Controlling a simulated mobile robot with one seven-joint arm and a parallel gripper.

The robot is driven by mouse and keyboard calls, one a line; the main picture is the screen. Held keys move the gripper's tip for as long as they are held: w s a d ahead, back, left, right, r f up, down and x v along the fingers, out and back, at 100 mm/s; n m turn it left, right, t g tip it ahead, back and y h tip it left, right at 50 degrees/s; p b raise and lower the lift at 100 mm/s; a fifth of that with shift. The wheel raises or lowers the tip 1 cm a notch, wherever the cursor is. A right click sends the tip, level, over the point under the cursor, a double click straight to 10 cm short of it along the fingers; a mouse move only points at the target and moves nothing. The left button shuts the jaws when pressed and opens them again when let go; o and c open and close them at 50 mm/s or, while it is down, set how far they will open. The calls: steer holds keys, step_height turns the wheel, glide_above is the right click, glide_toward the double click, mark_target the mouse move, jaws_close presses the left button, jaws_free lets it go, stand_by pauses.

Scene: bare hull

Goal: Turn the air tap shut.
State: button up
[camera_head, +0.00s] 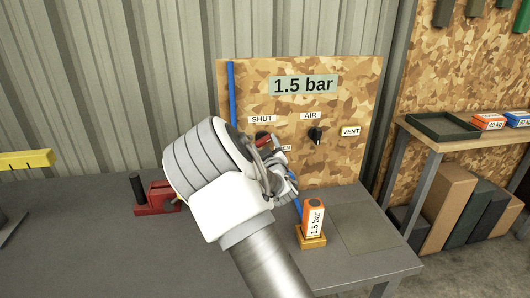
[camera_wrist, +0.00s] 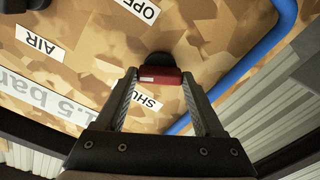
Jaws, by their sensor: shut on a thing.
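The tap's red handle (camera_head: 263,142) shows on the camouflage-patterned panel (camera_head: 344,100), below the SHUT label (camera_head: 262,119); the OPEN label (camera_head: 287,148) is partly hidden by my gripper. In the wrist view the red handle (camera_wrist: 160,76) lies between the fingertips of my gripper (camera_wrist: 160,78), which is shut on it. The black hub (camera_wrist: 158,59) sits just behind the handle. In the head view my gripper (camera_head: 272,145) reaches the panel, and my wrist hides part of it. The handle's exact angle is hard to tell.
A black knob (camera_head: 315,134) sits under the AIR label (camera_head: 311,116), left of the VENT label (camera_head: 351,131). A blue pipe (camera_head: 232,95) runs down the panel.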

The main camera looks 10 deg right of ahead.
steer(key=n+b, duration=0.4)
steer(key=n, duration=0.2)
steer(key=shift+f+n+b, duration=0.15)
steer(key=shift+n+b, duration=0.15)
steer(key=shift+b, duration=0.05)
steer(key=n+b, duration=0.3)
steer(key=n, duration=0.2)
steer(key=shift+n, duration=0.4)
steer(key=o, duration=1.4)
steer(key=s+p, duration=0.2)
steer(key=s, duration=1.5)
steer(key=shift+s, duration=0.25)
